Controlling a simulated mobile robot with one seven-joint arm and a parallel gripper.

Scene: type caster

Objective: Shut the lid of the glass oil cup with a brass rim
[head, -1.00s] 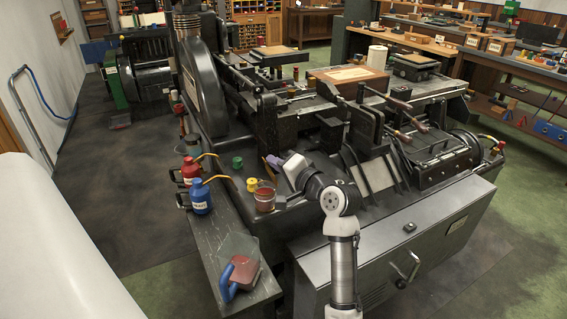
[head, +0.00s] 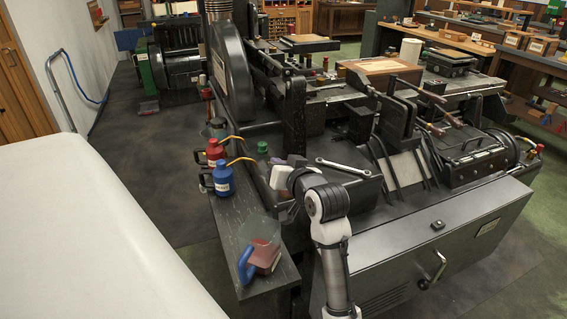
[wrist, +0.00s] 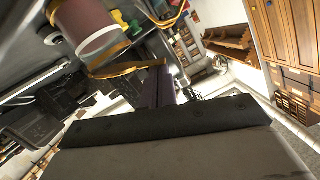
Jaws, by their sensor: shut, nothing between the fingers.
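The glass oil cup (wrist: 82,25) shows at the top left of the wrist view, holding dark red-brown oil, with a brass rim (wrist: 108,62) around its mouth. A thin brass piece, seen nearly edge-on, reaches from the rim toward my fingers and seems to be the lid (wrist: 135,68); its exact angle is unclear. My gripper (wrist: 157,80) is shut and empty, its fingertips close beside this brass piece; I cannot tell whether they touch. In the head view my wrist and gripper (head: 294,162) cover the cup's place on the machine bed.
A blue oil can (head: 223,181) and a red one (head: 215,152) stand left of my arm. A green cap (head: 262,147) is behind, and a wrench (head: 343,166) lies to the right. A blue-handled tool (head: 262,256) lies on the front ledge. Tall press parts stand behind.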

